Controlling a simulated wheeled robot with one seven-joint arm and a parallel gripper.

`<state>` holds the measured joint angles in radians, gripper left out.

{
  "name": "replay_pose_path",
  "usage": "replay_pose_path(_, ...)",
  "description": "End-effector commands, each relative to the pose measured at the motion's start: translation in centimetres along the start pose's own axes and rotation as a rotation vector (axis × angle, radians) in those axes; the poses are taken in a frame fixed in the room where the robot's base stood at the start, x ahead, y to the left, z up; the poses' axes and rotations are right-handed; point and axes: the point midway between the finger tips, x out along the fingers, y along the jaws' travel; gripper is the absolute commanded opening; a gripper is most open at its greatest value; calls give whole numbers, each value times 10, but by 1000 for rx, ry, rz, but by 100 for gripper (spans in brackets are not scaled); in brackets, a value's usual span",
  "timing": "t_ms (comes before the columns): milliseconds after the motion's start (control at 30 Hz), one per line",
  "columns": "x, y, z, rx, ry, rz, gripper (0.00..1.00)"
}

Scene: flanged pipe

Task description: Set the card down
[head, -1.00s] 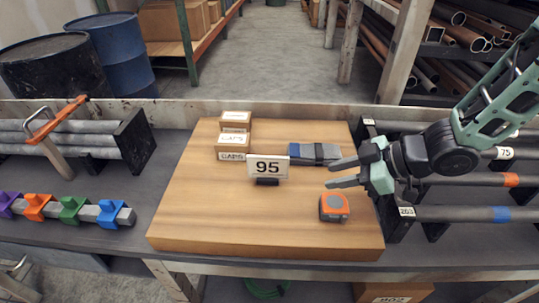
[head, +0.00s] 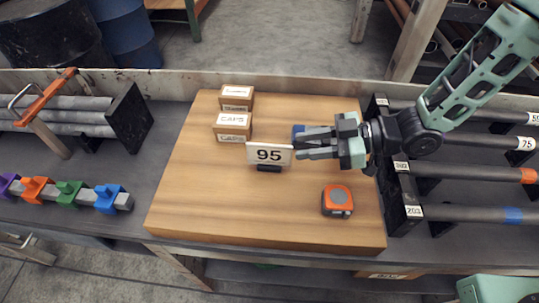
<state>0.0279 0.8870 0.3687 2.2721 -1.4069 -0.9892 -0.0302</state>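The white card (head: 269,154) marked 95 stands upright in a small dark base on the wooden board (head: 200,205). My gripper (head: 297,144) is at the card's right edge, with its fingers pointing left. The fingers are apart with a gap between them. I cannot tell whether a fingertip touches the card. A blue and grey item (head: 297,131) lies behind my gripper and is mostly hidden by it.
Two small cartons (head: 234,124) marked CAPS stand behind the card. An orange tape measure (head: 337,201) lies at the front right of the board. Dark pipes (head: 465,214) rest in a rack on the right. Coloured clamps (head: 70,193) are on the left. The board's front left is clear.

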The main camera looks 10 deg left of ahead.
Motion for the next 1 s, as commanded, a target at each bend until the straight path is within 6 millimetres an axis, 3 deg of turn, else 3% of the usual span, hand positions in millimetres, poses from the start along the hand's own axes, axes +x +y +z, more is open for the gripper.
replay_pose_path(100, 21, -1, -1, 0, 1, -2, 33)
replay_pose_path(367, 40, 0, -2, -1, -1, -1, 33)
replay_pose_path(700, 83, 2, -5, -1, -1, -1, 33)
replay_pose_path(967, 86, 3, -4, -1, -1, 2, 33)
replay_pose_path(1000, 86, 3, -4, -1, -1, 2, 28)
